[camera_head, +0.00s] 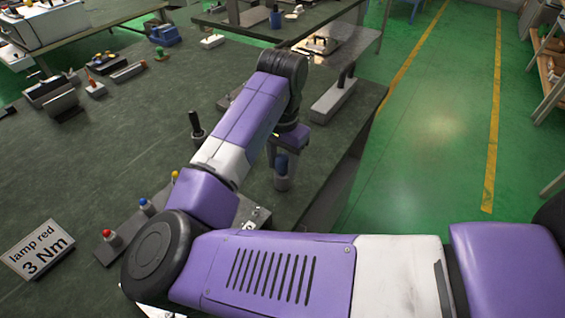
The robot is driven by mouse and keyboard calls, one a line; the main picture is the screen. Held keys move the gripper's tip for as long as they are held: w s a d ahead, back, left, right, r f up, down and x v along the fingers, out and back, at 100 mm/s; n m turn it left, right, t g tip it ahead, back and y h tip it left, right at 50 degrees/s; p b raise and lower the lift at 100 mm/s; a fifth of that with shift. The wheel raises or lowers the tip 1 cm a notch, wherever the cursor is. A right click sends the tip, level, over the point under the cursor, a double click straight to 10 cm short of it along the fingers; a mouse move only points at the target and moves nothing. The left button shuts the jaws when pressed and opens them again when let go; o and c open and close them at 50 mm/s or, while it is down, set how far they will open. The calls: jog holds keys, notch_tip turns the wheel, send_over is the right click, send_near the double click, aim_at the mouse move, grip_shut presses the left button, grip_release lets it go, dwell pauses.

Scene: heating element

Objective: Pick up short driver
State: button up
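A short blue-handled tool (281,165), which may be the short driver, stands upright in a small grey holder (282,183) near the right edge of the dark green table (150,145). My gripper (284,152) points down directly above or at the blue handle. Its fingers are small and partly hidden, so I cannot tell whether they are open or touch the handle. A black-handled tool (195,121) stands upright to the left, behind my arm; its lower part is partly hidden.
Red (110,236), blue (145,205) and yellow buttons stand at the front left, beside a "lamp red 3 Nm" sign (38,250). A grey block with a black handle (333,100) lies right of my wrist. Open green floor (430,130) lies to the right.

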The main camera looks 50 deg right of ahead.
grip_shut()
